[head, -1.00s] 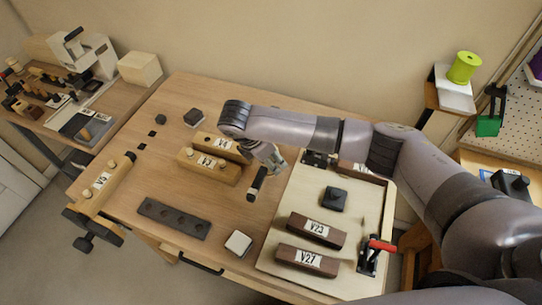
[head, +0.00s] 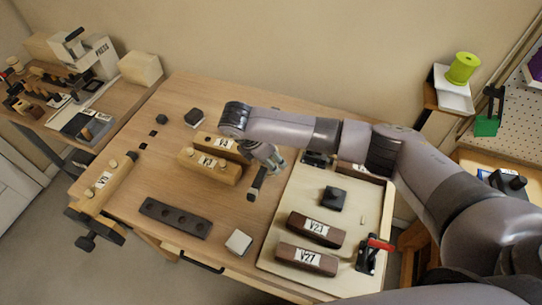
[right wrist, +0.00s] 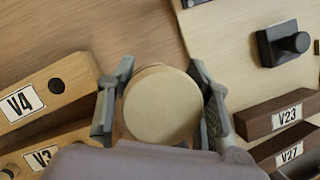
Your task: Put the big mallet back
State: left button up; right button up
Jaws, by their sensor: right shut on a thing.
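My right gripper (head: 268,165) hangs over the middle of the bench, between the wooden blocks and the pale board. In the right wrist view the gripper (right wrist: 162,110) is shut on a round, pale wooden thing (right wrist: 162,103), seen end-on between its two fingers. I take it for the big mallet, but only its round end face shows clearly. In the head view a short dark and pale piece (head: 256,186) shows just below the gripper; I cannot tell whether it is a finger or part of the held thing. My left gripper is not in view.
Blocks V4 (head: 228,147) and V3 (head: 210,168) lie left of the gripper. The board on the right carries blocks V23 (head: 316,229) and V27 (head: 306,259), a black knob (head: 333,198) and a red-handled clamp (head: 374,250). A dark strip with holes (head: 175,217) lies in front.

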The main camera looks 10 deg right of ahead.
jog(key=shift+f+p, duration=0.5)
jog(key=shift+f, duration=1.35)
dwell(2.5)
jog(key=o, duration=1.6)
jog(key=shift+o, duration=1)
jog(key=p+v, duration=0.7)
